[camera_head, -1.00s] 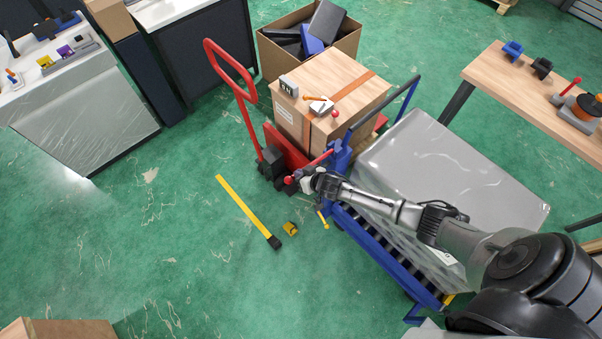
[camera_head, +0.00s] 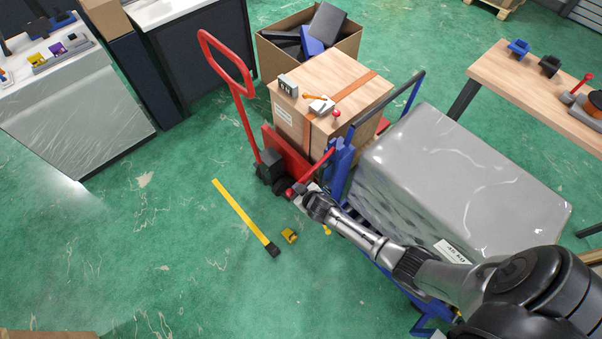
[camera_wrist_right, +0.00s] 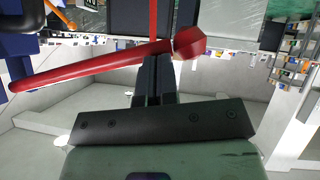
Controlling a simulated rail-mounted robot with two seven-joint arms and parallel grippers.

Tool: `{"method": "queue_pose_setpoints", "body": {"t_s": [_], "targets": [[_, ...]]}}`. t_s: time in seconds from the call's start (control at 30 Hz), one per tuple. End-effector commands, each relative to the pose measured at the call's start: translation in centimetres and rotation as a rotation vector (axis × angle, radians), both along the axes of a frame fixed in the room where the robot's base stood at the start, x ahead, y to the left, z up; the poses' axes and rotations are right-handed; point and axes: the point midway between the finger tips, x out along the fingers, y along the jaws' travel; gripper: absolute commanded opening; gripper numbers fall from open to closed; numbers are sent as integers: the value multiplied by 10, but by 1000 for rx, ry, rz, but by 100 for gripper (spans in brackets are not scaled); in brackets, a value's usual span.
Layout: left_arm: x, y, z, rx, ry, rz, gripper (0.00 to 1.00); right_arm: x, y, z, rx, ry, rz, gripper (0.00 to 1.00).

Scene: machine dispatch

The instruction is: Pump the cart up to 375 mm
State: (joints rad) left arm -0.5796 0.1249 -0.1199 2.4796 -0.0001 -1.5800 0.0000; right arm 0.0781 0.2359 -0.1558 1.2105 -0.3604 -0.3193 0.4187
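The blue cart (camera_head: 341,163) stands right of centre in the head view, with a grey wrapped load (camera_head: 470,170) on its platform. My right gripper (camera_head: 300,193) is at the lever's knob end. In the right wrist view the red lever (camera_wrist_right: 90,67) crosses over the fingertips of my right gripper (camera_wrist_right: 155,65), its knob just beyond them. The fingers are close together, and the lever crosses them rather than sitting between them. My arm hides much of the platform. My left gripper is out of view.
A red pallet truck (camera_head: 227,65) carrying a strapped box (camera_head: 320,85) stands beside the cart. A yellow strip (camera_head: 240,212) and a small yellow object (camera_head: 289,236) lie on the floor. A wooden table (camera_head: 490,75) stands at right.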

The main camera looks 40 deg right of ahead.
Motion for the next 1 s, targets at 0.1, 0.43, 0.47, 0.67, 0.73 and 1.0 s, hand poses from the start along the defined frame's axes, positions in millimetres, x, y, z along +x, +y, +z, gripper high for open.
{"method": "queue_pose_setpoints", "body": {"t_s": [0.1,0.43,0.47,0.67,0.73,1.0], "targets": [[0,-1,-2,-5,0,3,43,-4,-2,-9,1,17,-7,0],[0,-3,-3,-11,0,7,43,-5,-3,-11,0,21,-9,0],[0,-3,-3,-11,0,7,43,-5,-3,-11,0,21,-9,0],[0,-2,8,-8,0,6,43,-6,0,0,1,20,-7,0],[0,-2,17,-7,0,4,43,-7,4,10,1,18,-4,0],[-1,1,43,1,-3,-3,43,-23,19,42,2,8,7,0]]}}
